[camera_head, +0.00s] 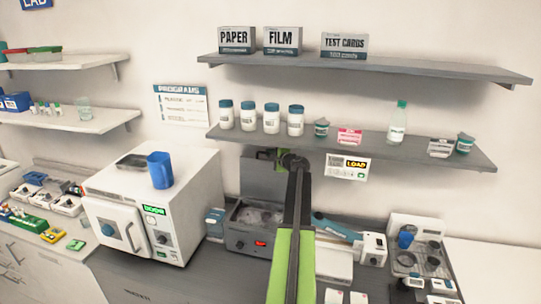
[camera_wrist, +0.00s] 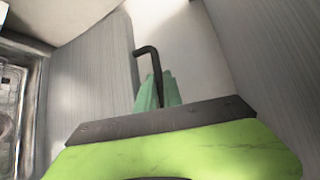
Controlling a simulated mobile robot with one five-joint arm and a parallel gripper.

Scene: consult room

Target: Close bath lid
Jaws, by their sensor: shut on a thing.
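The bath (camera_head: 250,238) is a grey box on the counter with a small red display and liquid inside. Its lid (camera_head: 262,183) stands raised, upright at the back of the bath. My gripper (camera_head: 282,157) is at the top edge of the lid, partly hidden by my arm. In the wrist view, the green fingers of my gripper (camera_wrist: 159,93) are shut on a black bent handle (camera_wrist: 150,51). Brushed grey metal (camera_wrist: 92,75) lies beside it. The bath's inside (camera_wrist: 12,95) shows at the left edge of the wrist view.
A white oven-like box (camera_head: 150,205) with a blue mug (camera_head: 160,170) stands left of the bath. A blue-and-white device (camera_head: 340,232) and a tray of dark cups (camera_head: 425,255) are to the right. A shelf (camera_head: 350,142) with jars and a bottle hangs above.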

